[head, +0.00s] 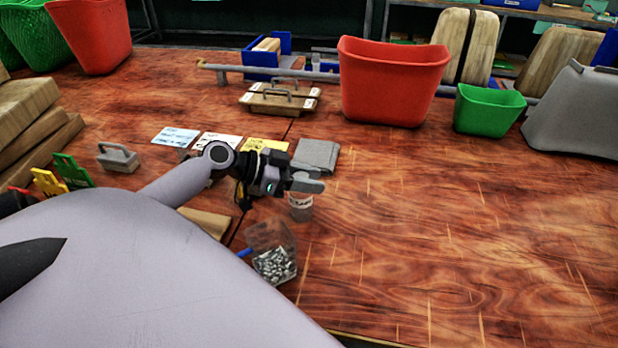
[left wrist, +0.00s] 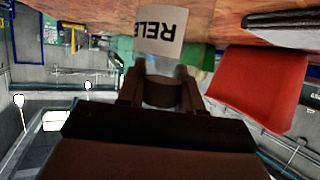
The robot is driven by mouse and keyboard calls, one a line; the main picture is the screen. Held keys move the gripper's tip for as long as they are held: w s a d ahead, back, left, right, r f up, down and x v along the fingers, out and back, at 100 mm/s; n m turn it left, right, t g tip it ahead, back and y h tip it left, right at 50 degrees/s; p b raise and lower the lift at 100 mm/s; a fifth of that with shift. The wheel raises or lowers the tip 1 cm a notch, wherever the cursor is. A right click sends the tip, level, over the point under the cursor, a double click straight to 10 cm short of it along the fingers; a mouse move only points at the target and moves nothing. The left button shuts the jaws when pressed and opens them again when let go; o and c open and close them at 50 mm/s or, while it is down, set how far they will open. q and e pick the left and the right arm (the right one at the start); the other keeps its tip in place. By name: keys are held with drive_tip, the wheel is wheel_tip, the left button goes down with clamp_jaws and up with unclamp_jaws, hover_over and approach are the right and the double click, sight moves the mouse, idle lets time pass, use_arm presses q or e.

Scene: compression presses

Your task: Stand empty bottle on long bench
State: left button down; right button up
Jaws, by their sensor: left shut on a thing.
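My left gripper (head: 306,184) is low over the reddish-brown wooden long bench (head: 450,230), right of the centre seam. It is shut on the bottle (head: 300,208), whose pale lower part shows just below the fingers. In the left wrist view, which is upside down, the fingers (left wrist: 158,82) are at the bottle's upper end, and its white label (left wrist: 160,34) shows the letters "RELE". The bottle looks about upright. I cannot tell whether its base touches the bench. My right gripper is not in view.
A clear bin of metal parts (head: 274,265) stands close below the bottle. A red bin (head: 392,85) and a green bin (head: 488,110) stand at the back. The bench to the right is clear.

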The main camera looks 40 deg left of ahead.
use_arm(q)
drive_tip(key=c, duration=0.8)
unclamp_jaws()
drive_tip(key=shift+o, duration=0.2)
drive_tip(key=b+v, duration=0.1)
drive_tip(key=v, duration=1.1)
drive_tip(key=shift+r, duration=0.1)
